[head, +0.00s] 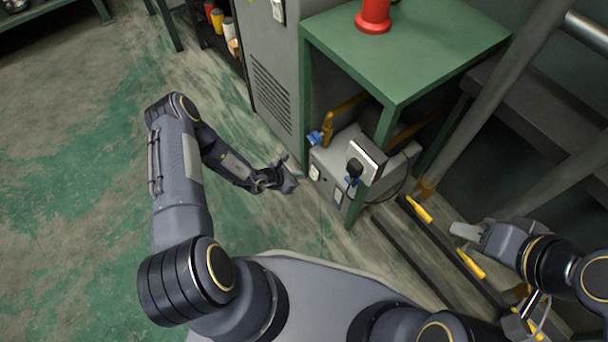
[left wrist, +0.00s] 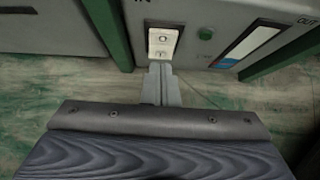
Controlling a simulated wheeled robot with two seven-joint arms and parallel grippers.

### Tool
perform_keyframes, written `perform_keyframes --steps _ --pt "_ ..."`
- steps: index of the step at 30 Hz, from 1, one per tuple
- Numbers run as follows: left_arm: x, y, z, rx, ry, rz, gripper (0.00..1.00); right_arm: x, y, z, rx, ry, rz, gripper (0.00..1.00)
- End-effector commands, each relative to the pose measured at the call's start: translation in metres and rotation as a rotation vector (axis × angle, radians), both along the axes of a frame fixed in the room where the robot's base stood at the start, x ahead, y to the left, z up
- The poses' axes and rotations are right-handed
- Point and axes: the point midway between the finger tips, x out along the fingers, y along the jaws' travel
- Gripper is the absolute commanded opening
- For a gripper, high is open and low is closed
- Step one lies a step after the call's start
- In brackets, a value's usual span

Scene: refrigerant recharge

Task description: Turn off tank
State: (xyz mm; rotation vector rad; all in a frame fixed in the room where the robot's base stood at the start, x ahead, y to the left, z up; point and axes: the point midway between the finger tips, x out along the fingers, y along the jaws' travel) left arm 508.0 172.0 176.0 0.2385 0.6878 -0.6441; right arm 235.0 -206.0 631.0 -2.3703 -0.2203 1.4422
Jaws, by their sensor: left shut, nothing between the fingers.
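A grey recovery unit (head: 327,161) stands on the floor under the green table, with a white rocker switch (head: 314,173) on its front. In the left wrist view the switch (left wrist: 163,43) is a pale plate with a mark on it, left of a green button (left wrist: 205,33) and a gauge strip. My left gripper (head: 287,170) is shut and empty just in front of the unit. In the left wrist view its fingertips (left wrist: 160,70) point at the switch's lower end; I cannot tell whether they touch. My right gripper (head: 468,232) is off to the right, away from the unit; its jaw gap is unclear.
The green table (head: 420,45) bears a red cylinder (head: 373,14). Its legs frame the unit. A grey cabinet (head: 265,60) stands to the left. A blue-handled valve (head: 315,137) and a black plug (head: 354,170) are near the unit. The floor at left is clear.

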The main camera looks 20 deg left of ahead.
Motion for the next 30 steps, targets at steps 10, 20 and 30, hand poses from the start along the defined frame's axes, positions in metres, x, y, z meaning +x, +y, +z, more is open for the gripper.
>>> perform_keyframes --steps 10,20,30 --pt "-0.036 0.030 0.065 0.001 0.001 0.001 0.00 0.000 0.000 0.040 0.000 0.000 0.000 0.36" --pt "-0.048 0.038 0.081 -0.001 0.000 0.001 0.00 0.000 0.000 0.047 0.000 0.000 0.000 0.36" --pt "-0.048 0.038 0.080 -0.001 0.000 0.001 0.00 0.000 0.000 0.046 0.000 0.000 0.000 0.36"
